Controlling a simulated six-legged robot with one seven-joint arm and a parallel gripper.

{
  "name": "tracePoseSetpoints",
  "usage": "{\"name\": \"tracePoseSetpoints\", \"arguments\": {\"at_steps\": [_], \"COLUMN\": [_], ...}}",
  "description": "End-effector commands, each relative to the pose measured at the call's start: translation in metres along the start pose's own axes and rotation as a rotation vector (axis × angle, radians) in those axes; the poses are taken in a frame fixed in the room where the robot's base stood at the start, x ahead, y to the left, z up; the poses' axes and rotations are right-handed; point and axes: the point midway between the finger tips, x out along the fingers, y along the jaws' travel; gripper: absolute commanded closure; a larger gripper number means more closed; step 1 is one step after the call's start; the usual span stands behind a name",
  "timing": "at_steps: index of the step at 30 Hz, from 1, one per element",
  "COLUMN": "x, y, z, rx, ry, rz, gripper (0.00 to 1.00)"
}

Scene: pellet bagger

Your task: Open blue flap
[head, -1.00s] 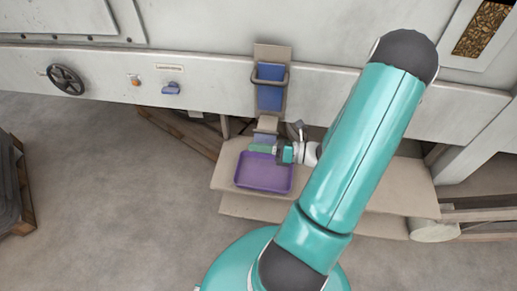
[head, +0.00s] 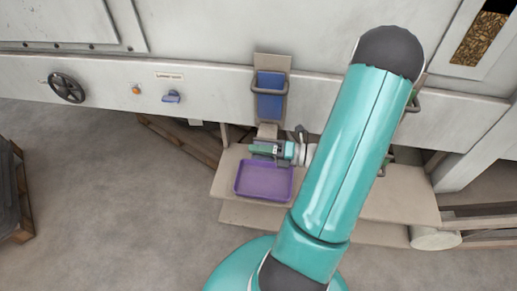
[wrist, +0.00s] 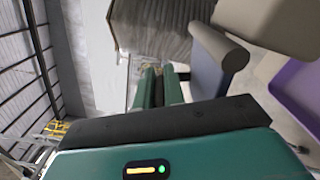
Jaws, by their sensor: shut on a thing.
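A blue panel (head: 270,97) is set in an upright beige chute on the machine's front in the head view, with a grey bar around it. My gripper (head: 259,149) is at the chute's lower end, just above the purple tray (head: 263,181). In the wrist view, my gripper (wrist: 159,75) has its two green fingers close together. A blue-grey flap (wrist: 208,57) with a thick rounded grey edge is right beside the right finger. My gripper is shut on a narrow part there, likely of this flap; the contact is mostly hidden.
The tray rests on a beige shelf (head: 400,195). A black handwheel (head: 66,88), an orange button (head: 135,90) and a blue knob (head: 171,96) are on the machine at left. A pallet (head: 180,140) lies beneath.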

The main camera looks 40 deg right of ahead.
Motion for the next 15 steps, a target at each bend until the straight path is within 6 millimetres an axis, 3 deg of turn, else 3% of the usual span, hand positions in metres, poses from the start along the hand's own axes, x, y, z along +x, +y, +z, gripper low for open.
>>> {"name": "tracePoseSetpoints", "arguments": {"at_steps": [3, 4, 5, 15], "x": [-0.0011, -0.0011, -0.0010, -0.0023], "y": [0.0001, 0.0001, 0.0001, -0.0001], "z": [-0.0002, -0.0002, -0.0002, 0.0001], "rx": [-0.001, -0.001, -0.001, -0.002], "ry": [-0.001, -0.001, -0.001, -0.001], "rz": [0.000, 0.000, 0.000, 0.000], "gripper": [1.00, 0.87, 0.81, 0.80]}}
